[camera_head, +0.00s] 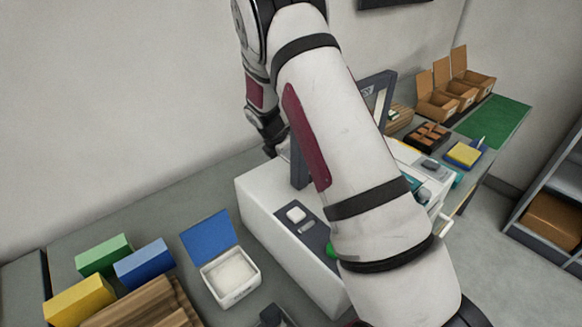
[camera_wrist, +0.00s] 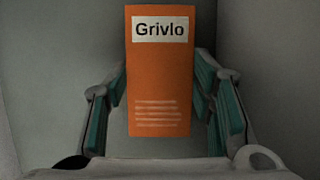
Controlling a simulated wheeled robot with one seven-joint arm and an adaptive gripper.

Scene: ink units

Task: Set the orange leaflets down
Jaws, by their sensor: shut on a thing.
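The orange leaflets (camera_wrist: 158,88) show in the wrist view as an upright orange block with a white "Grivlo" label and pale print lines near the bottom. My gripper (camera_wrist: 160,90) has its teal-padded fingers on both sides of them and is shut on them. In the head view my gripper's dark end (camera_head: 271,136) is partly hidden behind my arm, near the wall and behind the white machine. The orange leaflets are not visible in the head view. What lies under them cannot be told.
A white machine (camera_head: 262,215) stands on the grey counter beneath my arm. Green (camera_head: 103,255), blue (camera_head: 145,264) and yellow (camera_head: 79,299) blocks and a blue-lidded white box (camera_head: 231,280) are at left. Open cardboard boxes (camera_head: 437,106) and a green mat (camera_head: 497,122) are at far right.

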